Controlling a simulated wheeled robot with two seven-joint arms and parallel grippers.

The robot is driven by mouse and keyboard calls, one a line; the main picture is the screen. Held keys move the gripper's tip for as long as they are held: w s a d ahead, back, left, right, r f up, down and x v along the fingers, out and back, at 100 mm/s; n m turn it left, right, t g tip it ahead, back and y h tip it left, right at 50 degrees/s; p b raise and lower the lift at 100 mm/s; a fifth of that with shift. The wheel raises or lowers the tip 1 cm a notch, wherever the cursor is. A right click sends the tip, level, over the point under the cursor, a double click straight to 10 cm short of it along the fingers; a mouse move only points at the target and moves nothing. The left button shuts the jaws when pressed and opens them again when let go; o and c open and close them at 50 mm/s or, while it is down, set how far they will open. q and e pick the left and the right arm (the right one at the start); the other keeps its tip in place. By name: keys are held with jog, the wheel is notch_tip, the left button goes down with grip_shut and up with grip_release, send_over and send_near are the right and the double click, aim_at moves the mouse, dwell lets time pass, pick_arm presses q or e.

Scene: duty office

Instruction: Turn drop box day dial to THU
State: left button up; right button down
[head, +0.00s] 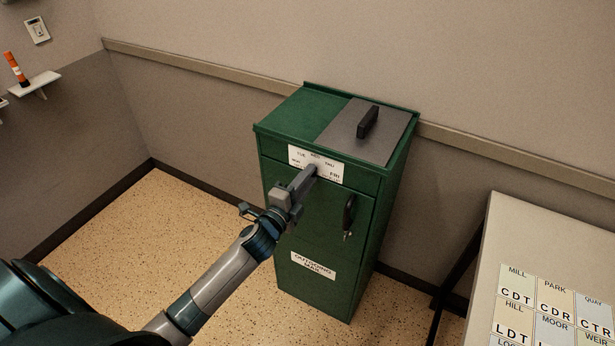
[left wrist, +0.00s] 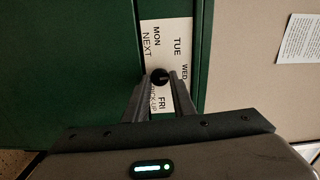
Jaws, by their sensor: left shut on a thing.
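The green drop box (head: 320,235) stands against the wall in the head view. Its white day plate (head: 333,176) is on the upper front, with MON, TUE, WED, THU and FRI arranged in an arc. The plate also shows sideways in the left wrist view (left wrist: 178,28). My left gripper (head: 313,170) reaches the plate's middle. It is shut on the small dark day dial (left wrist: 159,75), which shows between the fingertips in the left wrist view. The fingers hide most of the dial, so I cannot tell which day it points to. My right gripper is not in view.
The box has a grey lid panel (head: 354,133) with a black handle (head: 368,122). A black door handle (head: 348,212) with keys sits right of my gripper. A table (head: 510,235) with lettered cards is at the right. The floor left of the box is clear.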

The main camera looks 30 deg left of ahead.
pick_arm(q)
jog(key=m+p, duration=0.1)
jog(key=m, duration=0.8)
jog(key=shift+f+m, duration=0.15)
jog(key=shift+m, duration=0.25)
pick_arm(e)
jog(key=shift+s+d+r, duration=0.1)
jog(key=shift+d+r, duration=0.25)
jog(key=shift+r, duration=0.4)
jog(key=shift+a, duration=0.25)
pick_arm(q)
jog(key=o, duration=1)
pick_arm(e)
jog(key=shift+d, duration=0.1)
pick_arm(q)
jog(key=shift+s, duration=0.15)
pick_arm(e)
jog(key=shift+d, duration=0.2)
